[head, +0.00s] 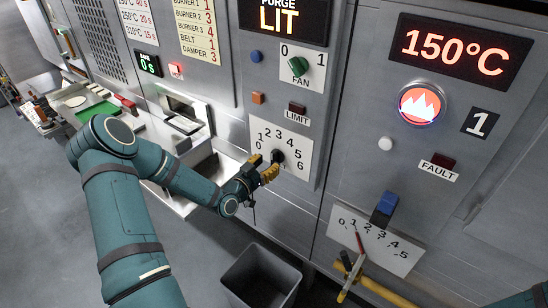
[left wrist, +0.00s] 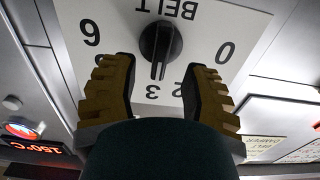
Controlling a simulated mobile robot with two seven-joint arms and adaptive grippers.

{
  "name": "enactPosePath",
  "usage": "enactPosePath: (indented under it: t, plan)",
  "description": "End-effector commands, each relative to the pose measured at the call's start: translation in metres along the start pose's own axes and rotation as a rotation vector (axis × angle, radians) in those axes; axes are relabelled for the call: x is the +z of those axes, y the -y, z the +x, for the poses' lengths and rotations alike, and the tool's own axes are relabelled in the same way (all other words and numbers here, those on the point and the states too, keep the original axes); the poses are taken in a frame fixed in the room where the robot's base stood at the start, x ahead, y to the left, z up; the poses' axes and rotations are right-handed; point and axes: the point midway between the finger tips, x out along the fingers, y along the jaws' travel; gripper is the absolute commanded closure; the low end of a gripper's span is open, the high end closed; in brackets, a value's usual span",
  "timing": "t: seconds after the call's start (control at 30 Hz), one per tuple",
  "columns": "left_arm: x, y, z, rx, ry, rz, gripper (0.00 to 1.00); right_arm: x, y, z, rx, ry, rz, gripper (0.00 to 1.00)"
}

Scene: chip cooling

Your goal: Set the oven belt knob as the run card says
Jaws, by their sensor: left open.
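The black belt knob (head: 278,157) sits on a white dial plate (head: 299,170) numbered 0 to 6. In the left wrist view the knob (left wrist: 160,42) appears upside down, above the BELT dial's 2 and 3. My left gripper (head: 266,166) is open in front of the plate. In the wrist view its yellow-and-black fingers (left wrist: 157,88) stand apart, to either side of the knob's ridge, with no contact visible.
A green fan knob (head: 298,66) and a limit button (head: 297,107) are above the dial. A blue lever (head: 384,208) is at the right over another numbered plate. A grey bin (head: 262,277) stands below.

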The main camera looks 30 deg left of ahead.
Motion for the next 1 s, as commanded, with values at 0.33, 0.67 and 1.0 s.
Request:
enactPosePath:
  t: [0.33,0.67,1.0]
  plan:
    - [0.000,0.000,0.038,0.001,0.001,0.000,0.54,0.000,0.001,-0.002,0.000,0.000,0.000,0.45]
    - [0.000,0.000,0.040,0.000,0.001,0.000,0.51,0.000,0.001,-0.002,0.000,0.000,0.000,0.45]
    - [0.000,0.000,0.040,0.000,0.001,0.000,1.00,0.000,0.001,-0.002,0.000,0.000,0.000,0.45]
